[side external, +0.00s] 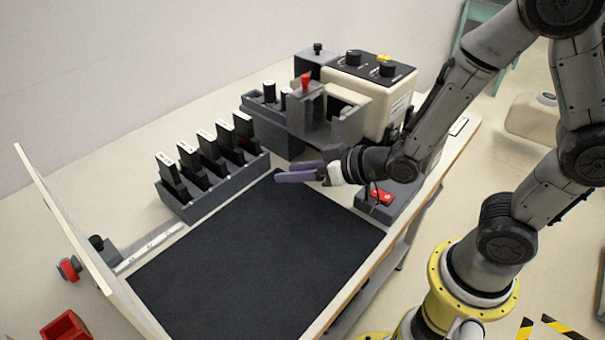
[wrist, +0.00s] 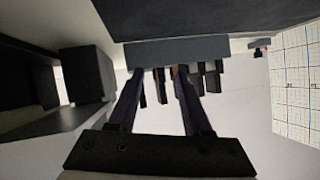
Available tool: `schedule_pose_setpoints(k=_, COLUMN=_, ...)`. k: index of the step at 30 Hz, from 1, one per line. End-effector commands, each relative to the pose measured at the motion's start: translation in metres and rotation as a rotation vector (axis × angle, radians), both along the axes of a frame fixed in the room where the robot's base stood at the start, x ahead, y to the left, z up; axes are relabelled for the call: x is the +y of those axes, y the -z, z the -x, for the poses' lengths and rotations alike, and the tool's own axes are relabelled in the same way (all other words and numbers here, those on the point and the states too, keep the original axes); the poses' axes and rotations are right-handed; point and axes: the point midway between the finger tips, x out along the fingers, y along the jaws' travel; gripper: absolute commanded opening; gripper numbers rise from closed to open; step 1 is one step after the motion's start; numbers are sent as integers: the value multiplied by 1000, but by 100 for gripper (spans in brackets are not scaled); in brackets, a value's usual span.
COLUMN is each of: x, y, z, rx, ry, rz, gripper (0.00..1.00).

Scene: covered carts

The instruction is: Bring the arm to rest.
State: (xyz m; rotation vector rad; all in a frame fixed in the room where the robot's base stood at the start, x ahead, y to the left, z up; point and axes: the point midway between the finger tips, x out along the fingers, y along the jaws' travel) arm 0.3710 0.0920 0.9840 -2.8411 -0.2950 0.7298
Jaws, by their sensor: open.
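My gripper (side external: 283,172) has two purple fingers and is over the far edge of the black mat (side external: 260,260), near the right end of the grey rack (side external: 215,198). The fingers point left in the side view. In the wrist view the two fingers (wrist: 157,78) stand apart with nothing held between them. The rack and several dark upright pieces show beyond the fingertips there, upside down. My arm reaches in from the right over the cart's edge. The exact height of the gripper above the mat is hard to tell.
The rack holds several black pieces with white labels (side external: 206,138). Behind stand grey blocks, one with a red knob (side external: 306,80), and a cream box with black knobs (side external: 372,68). A red switch (side external: 381,196) sits beneath my wrist. A white panel (side external: 75,235) borders the left; the mat is clear.

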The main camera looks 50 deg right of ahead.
Motion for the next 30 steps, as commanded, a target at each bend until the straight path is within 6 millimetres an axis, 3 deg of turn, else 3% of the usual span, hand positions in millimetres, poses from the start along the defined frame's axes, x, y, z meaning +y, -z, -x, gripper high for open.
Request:
schedule_pose_setpoints(k=7, x=-25, y=6, z=47, rx=218, ry=-13, rz=79, gripper=50)
schedule_pose_setpoints(k=11, x=-48, y=-4, z=65, rx=294, ry=29, rz=153, gripper=50)
schedule_pose_setpoints(k=17, x=-81, y=-42, z=93, rx=372, ry=104, rz=241, gripper=50)
schedule_pose_setpoints(k=21, x=-95, y=-71, z=126, rx=436, ry=131, rz=271, gripper=50)
schedule_pose_setpoints(k=30, x=-94, y=-105, z=196, rx=552, ry=89, rz=274, gripper=50)
